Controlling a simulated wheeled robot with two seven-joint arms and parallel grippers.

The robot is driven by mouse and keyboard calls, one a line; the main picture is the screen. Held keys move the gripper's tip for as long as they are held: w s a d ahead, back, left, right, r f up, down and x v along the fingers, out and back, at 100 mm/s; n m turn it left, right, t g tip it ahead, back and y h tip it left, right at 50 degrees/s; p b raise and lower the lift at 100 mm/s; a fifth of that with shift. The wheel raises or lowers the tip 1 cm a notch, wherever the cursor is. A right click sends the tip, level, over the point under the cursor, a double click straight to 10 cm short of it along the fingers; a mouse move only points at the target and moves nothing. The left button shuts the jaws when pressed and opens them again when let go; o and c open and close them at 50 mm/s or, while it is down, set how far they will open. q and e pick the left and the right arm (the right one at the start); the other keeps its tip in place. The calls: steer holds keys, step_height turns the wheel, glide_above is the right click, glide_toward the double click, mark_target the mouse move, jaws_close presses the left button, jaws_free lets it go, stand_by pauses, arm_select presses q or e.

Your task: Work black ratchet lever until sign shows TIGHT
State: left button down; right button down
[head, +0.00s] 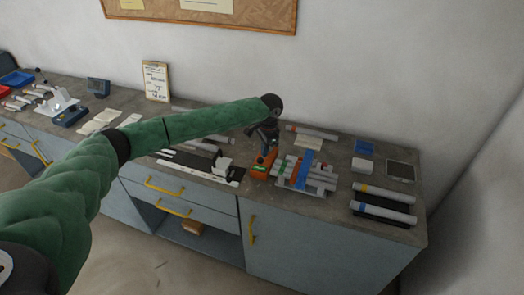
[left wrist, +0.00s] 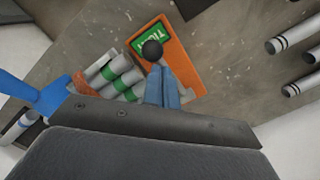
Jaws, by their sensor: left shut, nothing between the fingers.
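The orange ratchet unit (head: 262,166) stands on the bench beside the frame of grey tubes (head: 308,178). In the left wrist view its orange body (left wrist: 184,66) carries a green sign (left wrist: 146,38) with white letters that read as TIGHT, partly covered. The black ball knob of the lever (left wrist: 152,50) shows just beyond my fingertips; I cannot tell whether they touch it. My left gripper (left wrist: 161,73) is shut and empty, above the orange unit. It also shows in the head view (head: 267,146), hiding part of the lever. My right gripper is not in view.
A blue strap (left wrist: 42,98) crosses the tubes. Dark mats with grey tubes (head: 384,204) lie at the right, near a blue block (head: 364,146) and a white block (head: 361,165). A white fixture (head: 222,167) is left of the ratchet. A clipboard sign (head: 156,82) leans on the wall.

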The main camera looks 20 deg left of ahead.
arm_select(q)
steer(key=shift+w+d+r, duration=0.2)
steer(key=shift+w+d, duration=0.05)
steer(key=shift+d, duration=0.15)
steer(key=shift+w+d+r, duration=0.2)
steer(key=shift+w+d, duration=0.5)
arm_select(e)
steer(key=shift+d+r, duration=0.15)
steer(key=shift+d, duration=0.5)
arm_select(q)
steer(key=shift+r, duration=0.1)
